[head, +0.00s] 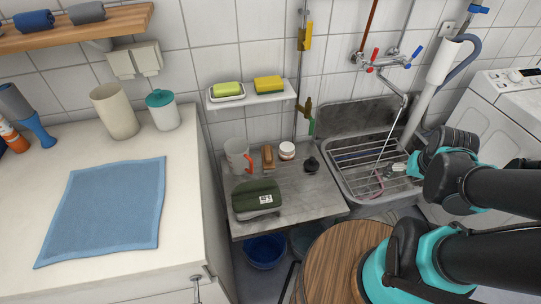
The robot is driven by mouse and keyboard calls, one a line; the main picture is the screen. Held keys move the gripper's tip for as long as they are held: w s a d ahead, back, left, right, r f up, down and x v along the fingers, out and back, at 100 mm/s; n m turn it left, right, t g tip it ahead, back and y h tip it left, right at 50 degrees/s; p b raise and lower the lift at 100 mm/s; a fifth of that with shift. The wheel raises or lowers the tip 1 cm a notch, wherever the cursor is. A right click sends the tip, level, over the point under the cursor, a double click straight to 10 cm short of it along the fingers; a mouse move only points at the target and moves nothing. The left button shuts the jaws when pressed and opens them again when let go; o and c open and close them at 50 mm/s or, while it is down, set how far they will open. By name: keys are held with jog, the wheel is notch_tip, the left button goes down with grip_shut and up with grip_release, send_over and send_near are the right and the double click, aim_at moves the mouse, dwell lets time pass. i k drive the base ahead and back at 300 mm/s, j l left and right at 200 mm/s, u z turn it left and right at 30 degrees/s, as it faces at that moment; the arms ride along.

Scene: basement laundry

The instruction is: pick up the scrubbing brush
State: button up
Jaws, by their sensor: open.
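A small brown wooden block-like thing (268,158), which looks like the scrubbing brush, stands on the grey ledge (300,205) left of the sink. It is between a pale mug with a red handle (238,156) and a small white jar (287,150). Its bristles are hard to make out at this size. My gripper (390,170) is over the sink at the right, well apart from the brush. It is open, and I see nothing held in it.
A dark green case (257,200) lies in front of the brush, and a small black thing (311,165) stands to its right. A shelf (252,99) with sponges hangs above. The sink (350,178) has a wire rack. A round wooden stool top (335,265) is in front.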

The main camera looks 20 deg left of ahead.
aim_at(267, 154)
jog(key=k, duration=0.75)
jog(key=k+u, duration=0.15)
jog(key=u, duration=0.25)
jog(key=k+u, duration=0.2)
jog(key=u, duration=0.2)
jog(key=k+j+u, duration=0.15)
jog(key=u, duration=0.25)
jog(key=i+l+u, duration=0.2)
jog(key=l, duration=0.4)
jog(key=l+u, duration=0.2)
jog(key=l, duration=0.45)
jog(key=i+l+u, duration=0.2)
jog(key=l, duration=1.1)
jog(key=k+z, duration=0.05)
jog(key=k, duration=0.05)
